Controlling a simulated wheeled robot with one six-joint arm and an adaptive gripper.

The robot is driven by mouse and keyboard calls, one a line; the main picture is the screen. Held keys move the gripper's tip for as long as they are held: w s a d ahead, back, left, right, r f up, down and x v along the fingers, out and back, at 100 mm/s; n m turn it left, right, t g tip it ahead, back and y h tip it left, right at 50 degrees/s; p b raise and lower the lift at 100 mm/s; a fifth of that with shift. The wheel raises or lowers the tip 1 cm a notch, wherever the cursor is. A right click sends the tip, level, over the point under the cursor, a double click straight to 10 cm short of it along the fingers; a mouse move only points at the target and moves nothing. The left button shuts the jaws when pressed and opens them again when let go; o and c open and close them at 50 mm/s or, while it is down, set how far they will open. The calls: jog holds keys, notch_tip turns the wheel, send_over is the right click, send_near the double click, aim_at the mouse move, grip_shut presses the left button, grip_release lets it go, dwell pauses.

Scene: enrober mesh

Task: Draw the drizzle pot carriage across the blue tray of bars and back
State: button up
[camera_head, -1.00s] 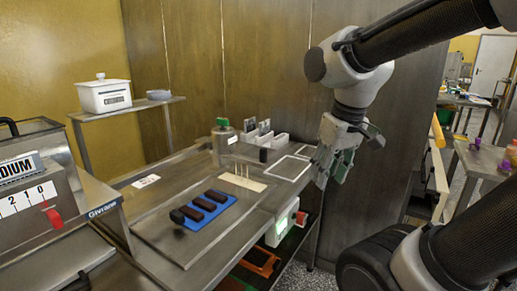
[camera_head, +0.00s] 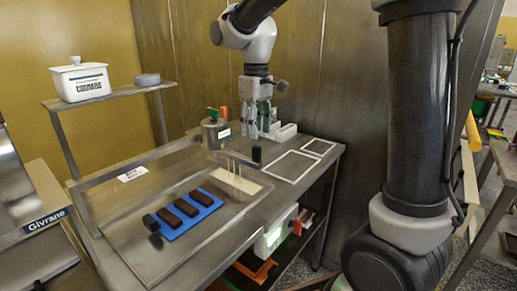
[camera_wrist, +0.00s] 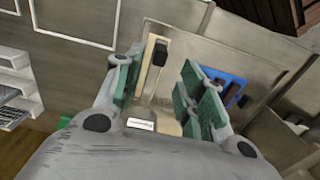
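The blue tray (camera_head: 187,218) lies on the metal bench with several dark bars (camera_head: 186,207) in a row on it. A dark knob-like piece (camera_head: 151,222) sits at the tray's left end. A grey pot (camera_head: 215,135) with a green and orange top stands behind the tray. I cannot tell which part is the drizzle pot carriage. My gripper (camera_head: 257,130) points down at the bench's back, right of the pot, apart from the tray. In the wrist view, its green-padded fingers (camera_wrist: 160,88) are spread and empty. The blue tray (camera_wrist: 238,80) shows beyond the right finger.
A cream plate with thin upright pins (camera_head: 250,186) and a short black post (camera_head: 256,155) stand right of the tray. White frames (camera_head: 292,166) lie farther right. White holders (camera_head: 283,132) stand at the back near my gripper. A side shelf (camera_head: 110,97) holds a white box.

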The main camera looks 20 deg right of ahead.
aim_at(257, 146)
notch_tip(257, 146, down, 8)
jog(key=shift+r, duration=0.15)
dwell(0.3)
grip_shut()
